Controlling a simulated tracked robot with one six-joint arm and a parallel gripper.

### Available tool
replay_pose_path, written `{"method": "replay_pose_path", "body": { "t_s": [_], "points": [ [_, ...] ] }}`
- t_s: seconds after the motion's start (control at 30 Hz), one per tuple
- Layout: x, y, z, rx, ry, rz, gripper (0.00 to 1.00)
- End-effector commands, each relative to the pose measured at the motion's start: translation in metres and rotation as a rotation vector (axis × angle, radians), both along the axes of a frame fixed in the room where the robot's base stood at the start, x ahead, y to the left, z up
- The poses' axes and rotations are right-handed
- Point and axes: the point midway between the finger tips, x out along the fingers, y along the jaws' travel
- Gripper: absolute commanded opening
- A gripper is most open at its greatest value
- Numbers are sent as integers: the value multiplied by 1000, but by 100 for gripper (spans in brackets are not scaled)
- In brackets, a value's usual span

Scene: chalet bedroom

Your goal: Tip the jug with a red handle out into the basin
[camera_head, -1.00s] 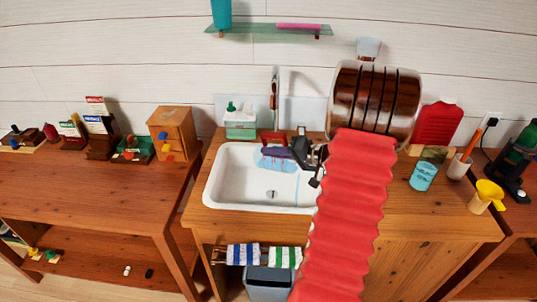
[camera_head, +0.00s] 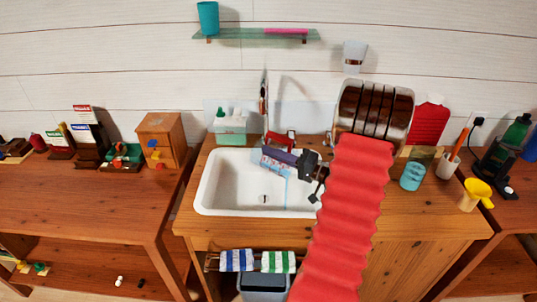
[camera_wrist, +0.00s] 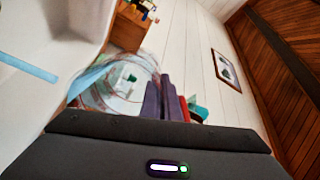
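The jug (camera_head: 276,161) is a clear, bluish vessel held tilted over the white basin (camera_head: 207,194). In the wrist view the jug (camera_wrist: 112,88) shows its round, see-through body left of the purple fingers. My gripper (camera_head: 285,155), with a dark body and purple fingers, reaches in from the right above the basin. In the wrist view the fingers (camera_wrist: 167,98) are close together at the jug's side, with a bit of red beside them; they hide most of the handle. A thin light-blue streak (camera_head: 287,190) runs down below the jug into the basin.
A tap (camera_head: 264,100) stands behind the basin, beside a green-and-white soap box (camera_head: 230,127). A blue cup (camera_head: 412,176) and yellow funnel (camera_head: 474,195) stand on the right counter. A wooden cabinet (camera_head: 160,139) is at left. Striped towels (camera_head: 257,262) hang in front.

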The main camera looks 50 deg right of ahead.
Motion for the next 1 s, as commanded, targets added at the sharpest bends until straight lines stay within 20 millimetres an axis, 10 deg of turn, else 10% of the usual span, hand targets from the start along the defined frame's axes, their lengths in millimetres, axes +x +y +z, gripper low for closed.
{"method": "replay_pose_path", "body": {
  "t_s": [1.0],
  "points": [
    [-27,-9,10,80,-243,0,0]
  ]
}}
